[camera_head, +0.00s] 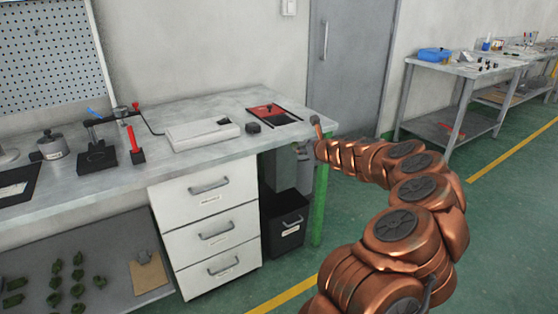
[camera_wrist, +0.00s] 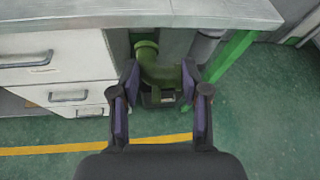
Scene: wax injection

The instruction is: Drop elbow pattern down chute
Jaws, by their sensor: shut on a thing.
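The green elbow pattern (camera_wrist: 163,75) is between the two fingers of my gripper (camera_wrist: 160,82) in the wrist view, and the gripper is shut on it. Its flanged end points up toward the bench edge. In the head view my arm reaches to the right end of the bench, and the gripper and pattern cannot be made out there. A red plate with a dark part (camera_head: 272,112) lies in the bench top near that end; it may be the chute mouth. Under it is a grey upright body (camera_head: 280,168), with a black bin (camera_head: 285,228) below on the floor.
The bench top (camera_head: 180,103) holds a pale box (camera_head: 203,133), a small black block (camera_head: 253,127) and a red-handled tool (camera_head: 135,146). White drawers (camera_head: 210,238) stand left of the bin. A green leg (camera_head: 320,205) supports the bench end; it also shows in the wrist view (camera_wrist: 236,53).

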